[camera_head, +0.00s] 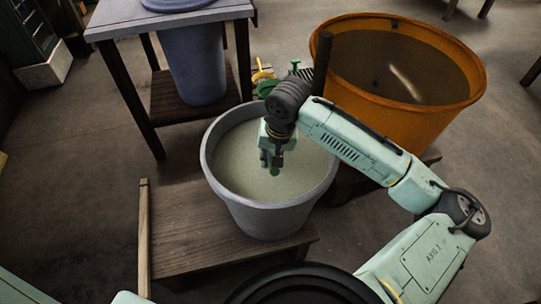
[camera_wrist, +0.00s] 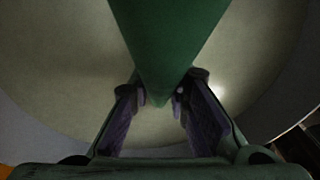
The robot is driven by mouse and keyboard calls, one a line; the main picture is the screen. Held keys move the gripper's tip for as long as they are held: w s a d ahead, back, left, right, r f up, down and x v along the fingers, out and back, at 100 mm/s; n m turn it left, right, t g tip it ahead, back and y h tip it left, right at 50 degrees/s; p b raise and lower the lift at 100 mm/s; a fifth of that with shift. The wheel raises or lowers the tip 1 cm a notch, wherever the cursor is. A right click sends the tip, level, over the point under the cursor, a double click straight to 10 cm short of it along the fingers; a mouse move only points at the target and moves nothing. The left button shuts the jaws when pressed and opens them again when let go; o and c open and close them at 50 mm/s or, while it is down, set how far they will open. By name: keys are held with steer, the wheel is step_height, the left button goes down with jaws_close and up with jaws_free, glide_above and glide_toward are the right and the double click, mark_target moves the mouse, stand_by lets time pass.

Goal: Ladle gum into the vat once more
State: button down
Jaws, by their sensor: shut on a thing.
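A grey tub (camera_head: 222,190) filled with pale, milky liquid (camera_head: 240,150) stands on a low wooden platform. My gripper (camera_head: 272,160) points down over this tub. It is shut on a green handle, seen large between the fingers in the wrist view (camera_wrist: 165,45); I take it for the ladle's handle. My gripper also shows in the wrist view (camera_wrist: 160,105), with pale liquid behind it. The handle's far end and any ladle bowl are hidden or too small to tell. An orange vat (camera_head: 425,125) with brownish liquid (camera_head: 400,70) stands behind and right of the tub.
A dark upright post (camera_head: 322,62) stands at the orange vat's left edge. Green and yellow items (camera_head: 266,84) lie behind the tub. The floor at left is clear.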

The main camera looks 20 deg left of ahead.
steer(key=shift+f, duration=0.1)
steer(key=t+b, duration=0.1)
steer(key=b, duration=0.1)
steer(key=s+b, duration=0.1)
steer(key=b, duration=0.1)
steer(key=shift+s+d+f+t+y, duration=0.25)
steer(key=shift+d+f+t+y, duration=0.05)
steer(key=shift+f+t+y, duration=0.1)
steer(key=shift+r, duration=0.1)
step_height(320, 180, up, 15)
steer(key=p, duration=1.3)
steer(key=shift+p, duration=0.35)
